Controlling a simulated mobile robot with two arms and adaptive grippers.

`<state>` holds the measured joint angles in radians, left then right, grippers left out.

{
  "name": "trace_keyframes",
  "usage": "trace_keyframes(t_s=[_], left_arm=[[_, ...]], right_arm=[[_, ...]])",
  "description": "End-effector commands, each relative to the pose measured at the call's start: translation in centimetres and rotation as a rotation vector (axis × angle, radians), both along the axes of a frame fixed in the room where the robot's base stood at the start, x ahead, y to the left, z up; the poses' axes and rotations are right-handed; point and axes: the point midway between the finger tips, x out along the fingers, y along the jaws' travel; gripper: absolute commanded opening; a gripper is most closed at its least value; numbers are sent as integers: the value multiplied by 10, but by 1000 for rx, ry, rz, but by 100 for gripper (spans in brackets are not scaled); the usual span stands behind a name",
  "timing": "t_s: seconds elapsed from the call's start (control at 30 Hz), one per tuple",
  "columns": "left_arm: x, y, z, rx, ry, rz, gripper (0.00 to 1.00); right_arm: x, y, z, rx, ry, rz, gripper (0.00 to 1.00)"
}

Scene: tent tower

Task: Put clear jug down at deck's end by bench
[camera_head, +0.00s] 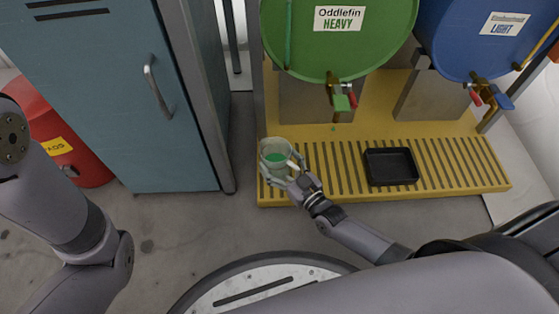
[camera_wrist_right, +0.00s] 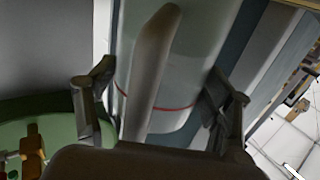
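The clear jug (camera_head: 275,153), with green liquid inside, is at the left end of the yellow slatted deck (camera_head: 435,181). My right gripper (camera_head: 284,167) has its fingers on either side of the jug, on the handle side, and looks closed on it. In the right wrist view the jug's clear wall with a red line (camera_wrist_right: 185,105) lies between the two fingers (camera_wrist_right: 158,95), with the handle in front. I cannot tell whether the jug's base touches the slats. My left arm shows at the left edge, but its gripper is out of view.
A green drum (camera_head: 338,50) and a blue drum (camera_head: 468,40) with taps stand behind the deck. A black tray (camera_head: 391,167) sits on the slats right of the jug. A blue-grey cabinet (camera_head: 115,105) stands left of the deck, with a red container (camera_head: 80,150) beside it.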

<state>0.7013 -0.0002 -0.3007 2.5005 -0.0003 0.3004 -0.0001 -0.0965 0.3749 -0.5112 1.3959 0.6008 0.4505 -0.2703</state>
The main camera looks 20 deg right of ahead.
Motion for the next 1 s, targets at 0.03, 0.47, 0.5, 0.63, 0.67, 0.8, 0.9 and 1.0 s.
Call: trace_keyframes(t_s=[0.03, 0.47, 0.5, 0.63, 0.67, 0.8, 0.9, 1.0], left_arm=[[0, 0, 0, 0, 0, 0, 40], [0, 0, 0, 0, 0, 0, 40], [0, 0, 0, 0, 0, 0, 40], [0, 0, 4, 0, 1, 0, 40], [0, 0, 6, 0, 1, 0, 40], [1, 0, 19, 1, 2, 1, 40], [0, 0, 30, 1, 0, 0, 40], [4, 1, 36, -2, 9, 0, 40]], right_arm=[[0, 0, 0, 0, 0, 0, 79], [0, 0, 0, 1, 0, 0, 93], [0, 0, 0, 1, 0, 0, 93], [-1, 0, 6, 2, 1, 0, 93], [-4, -1, 4, 0, 3, 0, 93], [-26, -8, 6, -1, 7, 0, 93], [-47, -15, 7, -3, 6, 0, 93], [-69, -21, 6, -1, 7, 0, 93]])
